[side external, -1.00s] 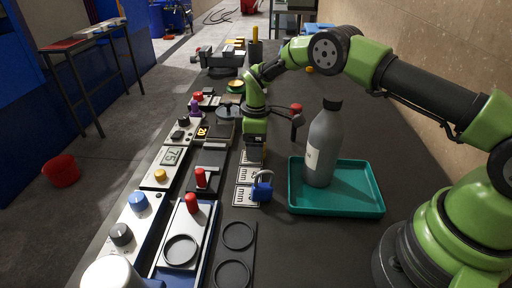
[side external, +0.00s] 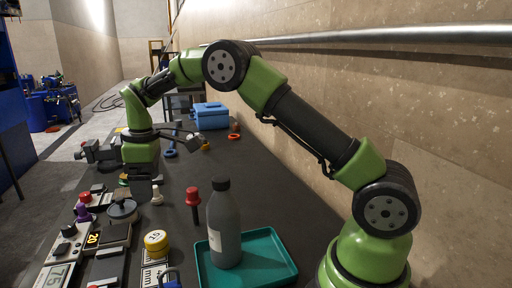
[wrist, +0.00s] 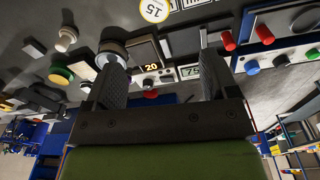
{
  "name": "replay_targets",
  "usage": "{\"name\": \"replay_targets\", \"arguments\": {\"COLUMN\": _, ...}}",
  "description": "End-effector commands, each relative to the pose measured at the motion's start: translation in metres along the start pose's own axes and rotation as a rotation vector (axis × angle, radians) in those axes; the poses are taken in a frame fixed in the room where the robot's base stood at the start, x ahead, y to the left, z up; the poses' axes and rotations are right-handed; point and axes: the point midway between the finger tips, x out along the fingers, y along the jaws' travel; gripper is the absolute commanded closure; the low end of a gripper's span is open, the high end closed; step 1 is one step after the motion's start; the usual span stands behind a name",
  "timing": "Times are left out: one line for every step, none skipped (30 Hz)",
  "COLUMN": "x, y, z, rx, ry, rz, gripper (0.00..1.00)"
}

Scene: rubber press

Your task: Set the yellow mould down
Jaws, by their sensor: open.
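The yellow mould (side external: 156,243) is a short, upright cylinder marked with a dark number on its top. It stands at the far end of the row of white size plates (side external: 152,275), at the front of the side external view. In the wrist view the mould (wrist: 154,9) is at the top edge, partly cut off, and its label reads 15. My gripper (side external: 142,188) is empty and raised, beyond the mould and apart from it. In the wrist view my gripper (wrist: 160,62) shows two dark fingers spread wide with nothing between them.
A grey bottle (side external: 224,225) stands in a teal tray (side external: 275,252) right of the mould. A red-topped post (side external: 193,200) stands behind it. A round lidded pot (side external: 122,211) and instruments with displays (side external: 92,238) lie left. A blue toolbox (side external: 210,115) is farther back.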

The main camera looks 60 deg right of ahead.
Motion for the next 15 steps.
{"name": "replay_targets", "arguments": {"x": -0.026, "y": -0.006, "z": 0.005, "rx": 0.051, "ry": 0.036, "rz": 0.013, "gripper": 0.2}}
{"name": "replay_targets", "arguments": {"x": -0.04, "y": -0.01, "z": 0.009, "rx": 0.086, "ry": 0.056, "rz": 0.02, "gripper": 0.2}}
{"name": "replay_targets", "arguments": {"x": -0.058, "y": -0.017, "z": 0.015, "rx": 0.137, "ry": 0.085, "rz": 0.026, "gripper": 0.2}}
{"name": "replay_targets", "arguments": {"x": -0.07, "y": -0.023, "z": 0.021, "rx": 0.174, "ry": 0.106, "rz": 0.031, "gripper": 0.2}}
{"name": "replay_targets", "arguments": {"x": -0.082, "y": -0.029, "z": 0.027, "rx": 0.211, "ry": 0.128, "rz": 0.034, "gripper": 0.2}}
{"name": "replay_targets", "arguments": {"x": -0.097, "y": -0.037, "z": 0.035, "rx": 0.261, "ry": 0.157, "rz": 0.037, "gripper": 0.2}}
{"name": "replay_targets", "arguments": {"x": -0.107, "y": -0.043, "z": 0.042, "rx": 0.297, "ry": 0.179, "rz": 0.039, "gripper": 0.2}}
{"name": "replay_targets", "arguments": {"x": -0.117, "y": -0.05, "z": 0.049, "rx": 0.335, "ry": 0.201, "rz": 0.04, "gripper": 0.2}}
{"name": "replay_targets", "arguments": {"x": -0.128, "y": -0.06, "z": 0.059, "rx": 0.384, "ry": 0.232, "rz": 0.041, "gripper": 0.2}}
{"name": "replay_targets", "arguments": {"x": -0.136, "y": -0.067, "z": 0.068, "rx": 0.422, "ry": 0.255, "rz": 0.04, "gripper": 0.2}}
{"name": "replay_targets", "arguments": {"x": -0.143, "y": -0.075, "z": 0.076, "rx": 0.458, "ry": 0.277, "rz": 0.04, "gripper": 0.2}}
{"name": "replay_targets", "arguments": {"x": -0.151, "y": -0.085, "z": 0.087, "rx": 0.508, "ry": 0.308, "rz": 0.036, "gripper": 0.2}}
{"name": "replay_targets", "arguments": {"x": -0.156, "y": -0.093, "z": 0.096, "rx": 0.545, "ry": 0.33, "rz": 0.033, "gripper": 0.2}}
{"name": "replay_targets", "arguments": {"x": -0.16, "y": -0.101, "z": 0.105, "rx": 0.583, "ry": 0.354, "rz": 0.029, "gripper": 0.2}}
{"name": "replay_targets", "arguments": {"x": -0.164, "y": -0.111, "z": 0.117, "rx": 0.631, "ry": 0.384, "rz": 0.023, "gripper": 0.2}}
